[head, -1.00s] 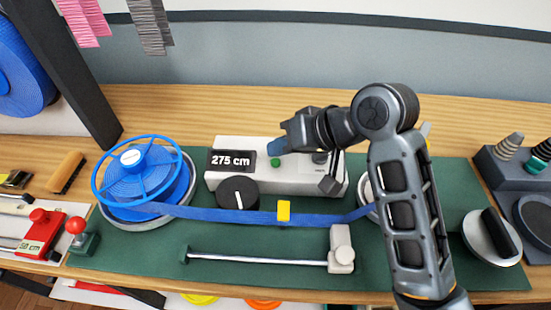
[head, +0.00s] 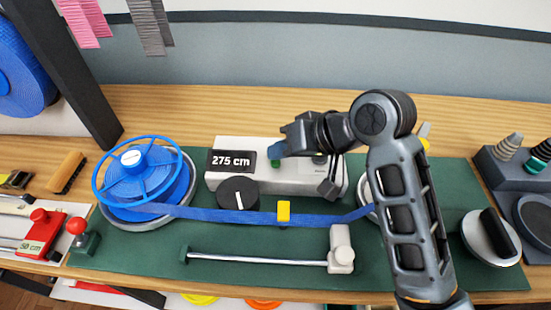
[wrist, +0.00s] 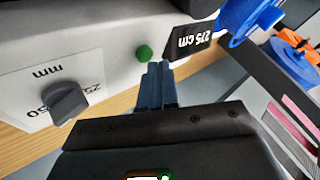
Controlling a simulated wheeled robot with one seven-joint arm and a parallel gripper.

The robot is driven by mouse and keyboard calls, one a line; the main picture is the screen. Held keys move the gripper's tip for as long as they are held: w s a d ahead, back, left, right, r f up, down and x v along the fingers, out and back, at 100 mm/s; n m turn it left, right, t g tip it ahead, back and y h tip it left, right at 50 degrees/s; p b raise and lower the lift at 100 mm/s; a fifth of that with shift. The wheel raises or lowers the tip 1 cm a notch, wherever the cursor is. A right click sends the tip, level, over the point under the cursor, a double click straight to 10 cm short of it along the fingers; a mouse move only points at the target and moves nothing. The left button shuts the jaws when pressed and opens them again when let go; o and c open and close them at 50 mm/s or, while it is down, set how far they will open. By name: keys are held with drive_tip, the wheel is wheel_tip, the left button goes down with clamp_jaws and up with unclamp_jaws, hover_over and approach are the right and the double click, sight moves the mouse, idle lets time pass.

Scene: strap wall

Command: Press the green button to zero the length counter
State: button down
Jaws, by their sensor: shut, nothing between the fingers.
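The counter box (head: 300,180) is white, with a black display (head: 231,161) reading 275 cm. The green button (head: 275,163) is on the box just right of the display, partly covered by my fingertips in the head view. In the wrist view the green button (wrist: 144,53) shows whole, a little up and left of my fingertips. My gripper (head: 277,150) has blue fingers, shut with nothing between them. The gripper also shows in the wrist view (wrist: 157,68). Its tips are close to the button; I cannot tell whether they touch it.
A black knob (head: 238,193) is in front of the box. A blue reel (head: 145,180) stands left, and a blue strap (head: 235,214) with a yellow clip (head: 283,210) runs right from it. A metal bar (head: 258,260) lies in front on the green mat (head: 215,275).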

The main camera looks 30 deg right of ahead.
sight(281, 166)
drive_tip(key=shift+f, duration=0.5)
idle(0.8)
drive_tip(key=shift+r, duration=0.15)
drive_tip(key=shift+r+p, duration=0.8)
drive_tip(key=shift+p, duration=0.25)
wheel_tip(281, 166, up, 3)
drive_tip(key=p, duration=0.3)
wheel_tip(281, 166, up, 2)
drive_tip(key=shift+p, duration=0.35)
idle(0.5)
